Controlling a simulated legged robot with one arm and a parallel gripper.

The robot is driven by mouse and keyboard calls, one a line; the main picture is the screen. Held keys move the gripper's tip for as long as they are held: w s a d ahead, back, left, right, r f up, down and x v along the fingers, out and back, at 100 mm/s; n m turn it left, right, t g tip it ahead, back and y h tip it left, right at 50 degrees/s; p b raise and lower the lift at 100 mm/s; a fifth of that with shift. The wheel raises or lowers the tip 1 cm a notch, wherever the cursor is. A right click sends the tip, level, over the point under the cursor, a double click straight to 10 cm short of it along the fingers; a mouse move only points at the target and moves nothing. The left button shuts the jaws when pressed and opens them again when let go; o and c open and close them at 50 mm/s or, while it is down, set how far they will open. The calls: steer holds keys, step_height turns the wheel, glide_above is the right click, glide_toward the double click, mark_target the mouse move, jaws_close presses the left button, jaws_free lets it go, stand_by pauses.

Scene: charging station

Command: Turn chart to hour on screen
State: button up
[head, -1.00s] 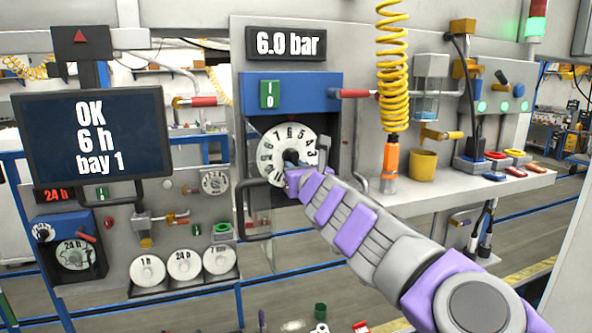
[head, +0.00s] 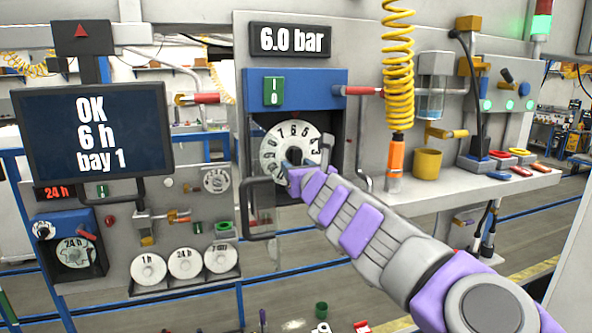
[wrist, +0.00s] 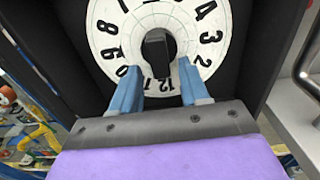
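The screen (head: 92,170) at left reads "OK 6 h bay 1". The white round chart (head: 270,155) with black hour numerals sits under a blue box in the middle panel; 6 is near its top in the head view. The chart also fills the wrist view (wrist: 110,22), where 12 is at the bottom, near my fingers. A black knob (wrist: 156,55) stands at its centre. My gripper (wrist: 160,92) is open, its two blue fingers apart at the chart's lower part. The fingertips are close to the knob; I cannot tell whether they touch it or the chart.
A grey door frame with a handle (head: 258,205) stands left of my gripper. A yellow coiled hose (head: 398,75) hangs to the right, near a yellow cup (head: 427,163) on a shelf. Small spare charts (head: 185,262) sit in a rack at lower left.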

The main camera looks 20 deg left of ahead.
steer(key=b+v, duration=0.4)
steer(key=v, duration=1.3)
steer(key=shift+d, duration=0.15)
steer(key=shift+w, duration=0.15)
